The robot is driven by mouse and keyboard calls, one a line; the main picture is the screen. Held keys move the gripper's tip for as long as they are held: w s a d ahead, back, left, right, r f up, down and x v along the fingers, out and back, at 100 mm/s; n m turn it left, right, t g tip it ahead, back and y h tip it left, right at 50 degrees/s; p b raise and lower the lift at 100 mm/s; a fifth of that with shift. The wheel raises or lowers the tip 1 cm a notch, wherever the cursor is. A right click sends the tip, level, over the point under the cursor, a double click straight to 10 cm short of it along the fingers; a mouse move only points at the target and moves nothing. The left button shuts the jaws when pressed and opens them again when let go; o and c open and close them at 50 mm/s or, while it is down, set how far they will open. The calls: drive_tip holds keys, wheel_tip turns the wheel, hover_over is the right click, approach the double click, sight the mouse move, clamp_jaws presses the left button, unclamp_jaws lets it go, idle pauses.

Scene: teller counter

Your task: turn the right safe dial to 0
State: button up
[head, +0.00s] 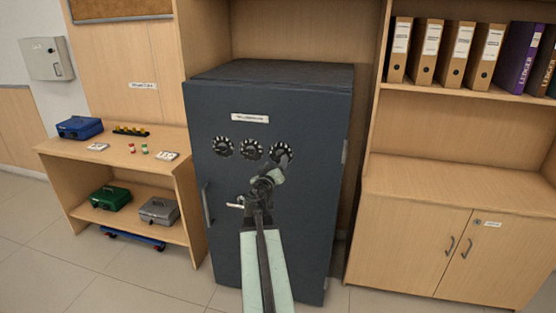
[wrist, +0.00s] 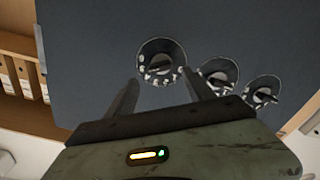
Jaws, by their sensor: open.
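The dark blue-grey safe (head: 230,185) stands upright with three black dials in a row under a white label. The right dial (head: 280,149) is partly covered by my gripper (head: 283,160) in the head view. In the wrist view the picture is turned over, and the right dial (wrist: 162,62) is leftmost. There my gripper (wrist: 160,77) is open, its two fingers on either side of the dial's lower part. I cannot tell whether they touch it. The dial's numbers are too small to read. The middle dial (head: 251,149) and left dial (head: 222,147) are uncovered.
The safe's lever handle (head: 207,204) is at its left edge. A wooden shelf unit (head: 112,150) with cash boxes stands left. A cabinet (head: 440,240) with binders above stands right, close beside the safe. In the wrist view the middle dial (wrist: 218,75) lies close to one finger.

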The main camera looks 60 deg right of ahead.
sight(279, 156)
drive_tip(key=x, duration=0.5)
drive_tip(key=shift+w+d, duration=0.2)
drive_tip(key=shift+d, duration=0.15)
drive_tip(key=c, duration=1.2)
drive_tip(key=shift+a, duration=0.45)
clamp_jaws()
drive_tip(key=shift+d, duration=0.35)
